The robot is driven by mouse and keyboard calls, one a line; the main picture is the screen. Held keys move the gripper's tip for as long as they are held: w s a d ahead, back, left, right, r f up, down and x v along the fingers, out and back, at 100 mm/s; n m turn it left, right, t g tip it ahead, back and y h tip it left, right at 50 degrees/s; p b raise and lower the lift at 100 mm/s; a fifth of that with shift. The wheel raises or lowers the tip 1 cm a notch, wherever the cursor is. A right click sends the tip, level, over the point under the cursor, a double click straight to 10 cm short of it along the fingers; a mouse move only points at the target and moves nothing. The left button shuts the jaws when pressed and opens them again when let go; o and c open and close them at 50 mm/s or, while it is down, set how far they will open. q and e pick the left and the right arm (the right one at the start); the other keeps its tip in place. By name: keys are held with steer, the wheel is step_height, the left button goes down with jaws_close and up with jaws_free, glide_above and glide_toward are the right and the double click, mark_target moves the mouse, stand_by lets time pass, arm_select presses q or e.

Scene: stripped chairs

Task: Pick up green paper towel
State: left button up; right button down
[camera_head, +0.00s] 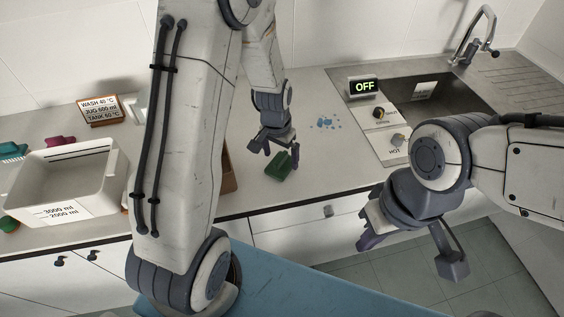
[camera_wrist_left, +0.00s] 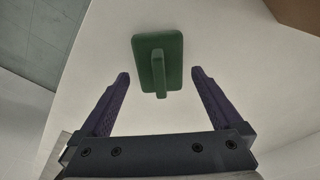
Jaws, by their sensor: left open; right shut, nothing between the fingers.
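A green object with a flat rectangular base and an upright grip (camera_head: 282,164) lies on the counter near its front edge; it looks more like a handled pad than a paper towel. In the left wrist view, the green object (camera_wrist_left: 158,62) sits just beyond the fingertips, roughly centred between them. My left gripper (camera_head: 273,146) is open and empty, above and beside the object, with no contact visible.
A white measuring bin (camera_head: 75,180) stands at the left, near a wash sign (camera_head: 99,107). Blue bits (camera_head: 328,122) lie on the counter. A brown item is partly hidden behind my left arm.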

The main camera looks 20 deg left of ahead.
mark_target(281, 157)
arm_select(q)
steer(key=shift+w+f, duration=0.15)
steer(key=shift+f, duration=0.9)
steer(key=c, duration=1.3)
step_height(281, 157, up, 10)
steer(key=shift+b, duration=0.6)
